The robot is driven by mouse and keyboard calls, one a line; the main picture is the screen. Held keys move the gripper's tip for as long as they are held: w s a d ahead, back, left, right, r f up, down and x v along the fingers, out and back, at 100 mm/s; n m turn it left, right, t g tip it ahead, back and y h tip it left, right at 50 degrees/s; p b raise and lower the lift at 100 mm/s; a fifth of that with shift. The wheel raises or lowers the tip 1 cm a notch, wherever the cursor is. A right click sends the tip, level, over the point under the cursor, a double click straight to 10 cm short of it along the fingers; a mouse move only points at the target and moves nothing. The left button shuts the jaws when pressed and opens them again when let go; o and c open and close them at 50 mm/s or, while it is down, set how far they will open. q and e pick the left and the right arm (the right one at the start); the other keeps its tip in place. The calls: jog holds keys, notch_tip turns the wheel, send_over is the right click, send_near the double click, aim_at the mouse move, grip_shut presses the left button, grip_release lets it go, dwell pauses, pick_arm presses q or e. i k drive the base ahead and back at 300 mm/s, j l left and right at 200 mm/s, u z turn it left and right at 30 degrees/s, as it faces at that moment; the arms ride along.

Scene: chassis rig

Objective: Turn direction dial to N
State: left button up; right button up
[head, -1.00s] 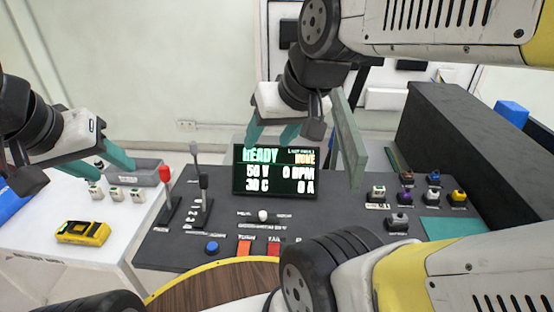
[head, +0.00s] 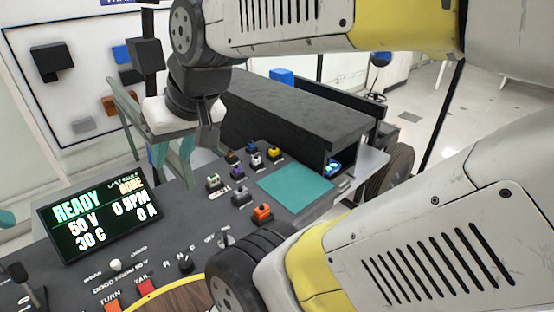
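The direction dial (head: 185,265) is a small dark knob on the grey console, with the letters R, N and F near it. It sits low in the head view, right of the screen. Its pointing direction is too small to tell. My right gripper (head: 175,178) has two teal fingers pointing down, apart and with nothing between them. It hangs above the console, up and to the left of the teal mat, and away from the dial. Only a teal bit of my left gripper (head: 6,218) shows at the left edge.
The screen (head: 92,220) reads READY, 50 V, 30 C, 0 RPM, 0 A. A pale slider knob (head: 115,264) and another small switch (head: 224,238) flank the dial. Several coloured connectors, including an orange one (head: 262,214), stand beside the teal mat (head: 296,188). A dark box (head: 290,115) rises behind.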

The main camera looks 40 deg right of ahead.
aim_at(186, 265)
jog(key=j+z, duration=0.1)
jog(key=z, duration=0.35)
jog(key=k+j+z, duration=0.1)
jog(key=z, duration=0.35)
jog(key=k+z, duration=0.1)
jog(key=z, duration=0.35)
jog(key=k+j, duration=0.15)
jog(key=k, duration=0.15)
jog(key=k+j, duration=0.2)
jog(key=k+z, duration=0.05)
jog(key=k, duration=0.05)
